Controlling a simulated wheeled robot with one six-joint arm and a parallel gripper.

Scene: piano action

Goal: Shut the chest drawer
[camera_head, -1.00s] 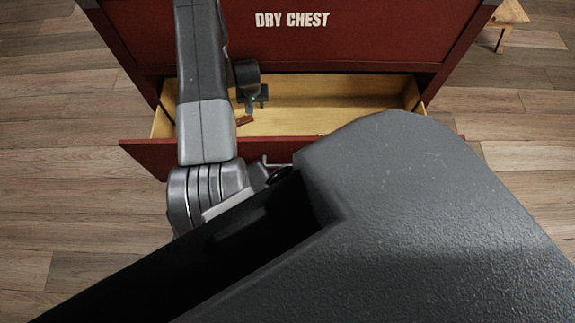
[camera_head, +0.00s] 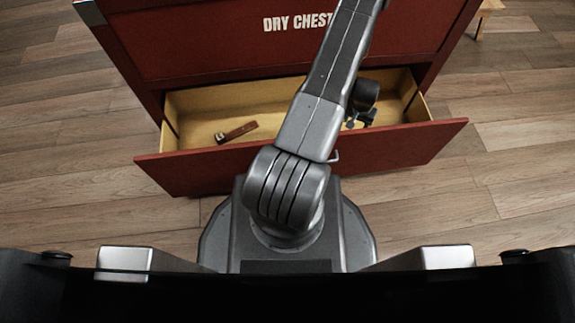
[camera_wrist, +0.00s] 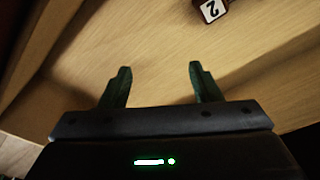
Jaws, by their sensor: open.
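The chest drawer (camera_head: 205,172) stands pulled out below the red chest (camera_head: 215,45) marked "DRY CHEST". It has a red front and a pale wooden inside. A handle (camera_head: 334,157) shows partly beside my arm. My gripper (camera_head: 358,119) is at the right part of the drawer opening. In the wrist view my gripper (camera_wrist: 158,80) is open with nothing between its two fingers, above the pale wood of the drawer (camera_wrist: 150,40). My arm hides part of the drawer front and inside.
A brown piece with a white end (camera_head: 236,132) lies in the drawer; a white face marked "2" (camera_wrist: 212,10) shows in the wrist view. A small wooden stool (camera_head: 488,10) is at the far right. The wooden floor (camera_head: 520,170) is clear on both sides.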

